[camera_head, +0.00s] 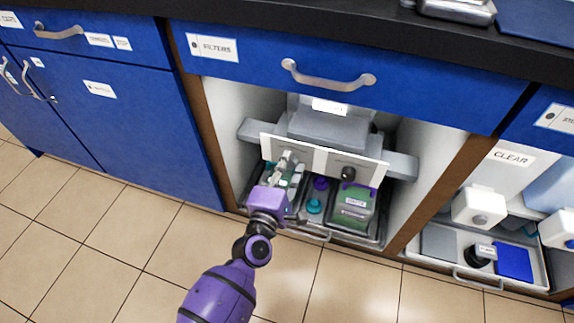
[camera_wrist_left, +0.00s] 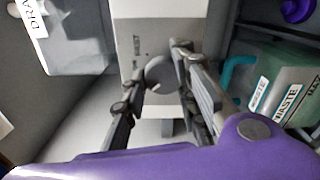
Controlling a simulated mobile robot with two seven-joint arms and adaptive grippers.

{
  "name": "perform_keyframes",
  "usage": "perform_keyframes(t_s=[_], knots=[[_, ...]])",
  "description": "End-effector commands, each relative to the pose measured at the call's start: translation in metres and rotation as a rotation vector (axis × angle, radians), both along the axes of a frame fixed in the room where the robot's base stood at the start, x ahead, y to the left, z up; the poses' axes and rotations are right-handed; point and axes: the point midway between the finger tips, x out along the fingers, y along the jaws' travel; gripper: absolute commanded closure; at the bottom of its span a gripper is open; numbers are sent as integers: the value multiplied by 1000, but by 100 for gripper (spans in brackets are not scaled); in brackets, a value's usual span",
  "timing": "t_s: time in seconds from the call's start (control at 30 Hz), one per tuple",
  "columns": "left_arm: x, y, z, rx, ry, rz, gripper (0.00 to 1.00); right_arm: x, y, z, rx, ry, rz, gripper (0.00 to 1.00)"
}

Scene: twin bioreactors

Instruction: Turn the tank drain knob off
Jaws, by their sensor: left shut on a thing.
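A white panel (camera_head: 322,159) crosses the grey unit in the open bay under the FILTERS drawer. My left gripper (camera_head: 285,160) reaches the panel's left half and covers the knob there. In the left wrist view, a round grey knob (camera_wrist_left: 160,73) sits on the white panel (camera_wrist_left: 133,30) between the fingers of my left gripper (camera_wrist_left: 158,80), which is shut on it. The small print beside this knob is too blurred to read. A second, dark knob (camera_head: 348,173) on the panel's right half is clear of the gripper. My right gripper is not in view.
A tray under the panel holds a green waste container (camera_head: 352,211), also at right in the left wrist view (camera_wrist_left: 285,90), and a teal cap (camera_head: 314,206). The bay's side walls are close. Another bay labelled CLEAR (camera_head: 511,158) is at right.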

Motion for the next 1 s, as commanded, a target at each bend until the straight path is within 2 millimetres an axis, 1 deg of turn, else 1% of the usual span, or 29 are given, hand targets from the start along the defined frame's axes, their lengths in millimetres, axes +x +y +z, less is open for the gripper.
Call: perform_keyframes(t_s=[0.03,0.27,0.3,0.4,0.77,0.87,1.0], knots=[[0,-5,7,-10,-9,-5,99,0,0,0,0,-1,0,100],[1,-4,7,-10,-9,-4,99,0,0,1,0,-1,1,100],[1,-4,7,-10,-9,-4,72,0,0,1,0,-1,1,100],[1,-4,7,-9,-10,-4,59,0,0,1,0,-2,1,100],[-1,-2,3,-6,-4,-2,59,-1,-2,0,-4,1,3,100],[-8,1,2,-4,-3,-1,59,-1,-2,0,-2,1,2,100],[-30,9,2,-4,-2,0,59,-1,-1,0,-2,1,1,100]])
